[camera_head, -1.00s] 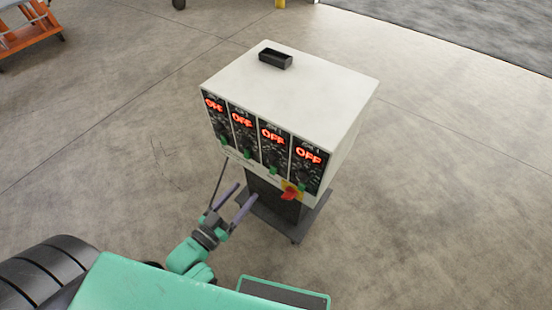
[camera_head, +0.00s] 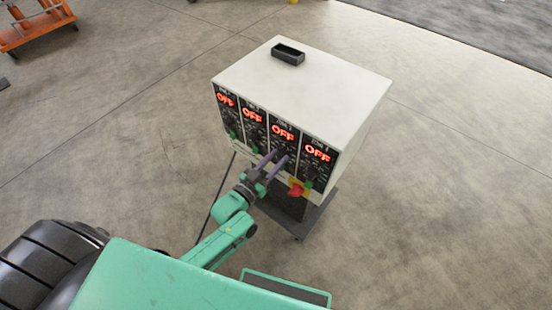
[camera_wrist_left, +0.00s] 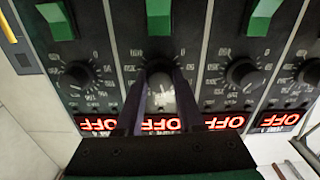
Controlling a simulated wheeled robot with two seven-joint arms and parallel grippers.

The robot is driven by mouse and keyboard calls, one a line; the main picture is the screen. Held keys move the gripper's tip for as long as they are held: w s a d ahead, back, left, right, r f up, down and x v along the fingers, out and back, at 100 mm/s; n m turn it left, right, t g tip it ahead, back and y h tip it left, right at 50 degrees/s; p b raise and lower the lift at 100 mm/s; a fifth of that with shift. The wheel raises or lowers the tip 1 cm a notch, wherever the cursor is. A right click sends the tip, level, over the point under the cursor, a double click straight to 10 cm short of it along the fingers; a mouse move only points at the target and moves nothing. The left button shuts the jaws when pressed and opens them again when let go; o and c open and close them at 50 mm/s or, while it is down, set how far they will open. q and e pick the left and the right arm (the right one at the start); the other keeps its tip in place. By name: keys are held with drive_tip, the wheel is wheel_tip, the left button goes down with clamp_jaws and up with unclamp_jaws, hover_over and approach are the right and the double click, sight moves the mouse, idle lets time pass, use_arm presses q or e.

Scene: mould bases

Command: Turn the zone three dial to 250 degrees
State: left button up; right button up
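The controller box (camera_head: 300,82) has several zone panels, each with a red display reading OFF, a dial and a green switch. The zone three panel is third from left in the head view; its display (camera_head: 283,132) reads OFF. In the upside-down left wrist view, the zone three dial (camera_wrist_left: 161,92) is second from left. My left gripper (camera_head: 278,156) is at this panel. In the wrist view its two purple fingers (camera_wrist_left: 162,73) stand apart, one on each side of the dial. Whether they touch it, I cannot tell. The dial's pointer is unclear. My right gripper is not in view.
The zone four dial (camera_wrist_left: 76,75) and zone two dial (camera_wrist_left: 243,75) flank the fingers closely. A red rotary switch (camera_head: 296,190) on a yellow plate sits below the panels. A black tray (camera_head: 288,54) lies on top of the box.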

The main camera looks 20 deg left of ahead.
use_arm(q)
clamp_jaws()
drive_tip(key=m, duration=0.4)
drive_tip(key=shift+p, duration=0.4)
drive_tip(key=m, duration=0.5)
drive_tip(key=shift+f+m, duration=0.1)
drive_tip(key=shift+m, duration=0.3)
drive_tip(key=o, duration=1)
unclamp_jaws()
drive_tip(key=shift+c, duration=0.2)
